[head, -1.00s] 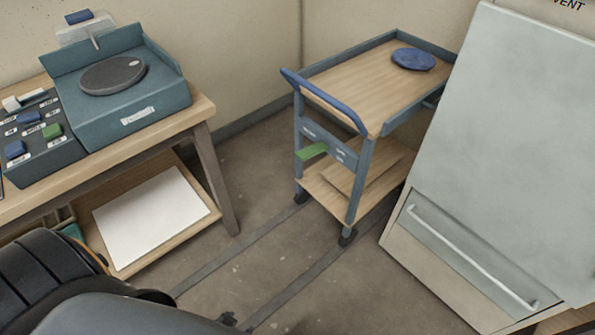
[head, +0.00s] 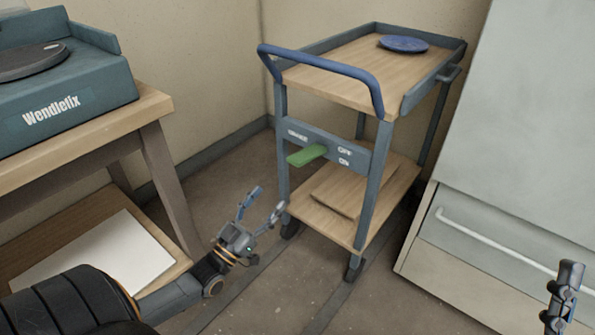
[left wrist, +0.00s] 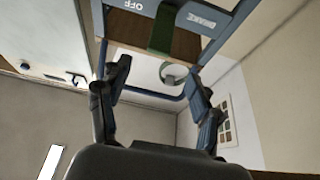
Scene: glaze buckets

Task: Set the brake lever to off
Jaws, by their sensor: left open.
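The brake lever (head: 307,156) is a green handle on the grey-blue end plate (head: 355,155) of a cart. The plate carries the words BRAKE, OFF and, lower, ON. The handle sticks out toward the lower left; I cannot tell which word it is set to. My left gripper (head: 268,200) is open and empty, below and left of the lever and apart from it. In the left wrist view the lever (left wrist: 162,28) shows upside down, beyond and between the open fingers (left wrist: 155,95). My right gripper (head: 566,285) shows partly at the lower right; its jaw state is unclear.
The cart has a blue push handle (head: 325,65) above the lever and a blue disc (head: 403,44) on its top shelf. A workbench (head: 150,110) stands at the left, a pale cabinet (head: 530,120) at the right. Floor before the cart is open.

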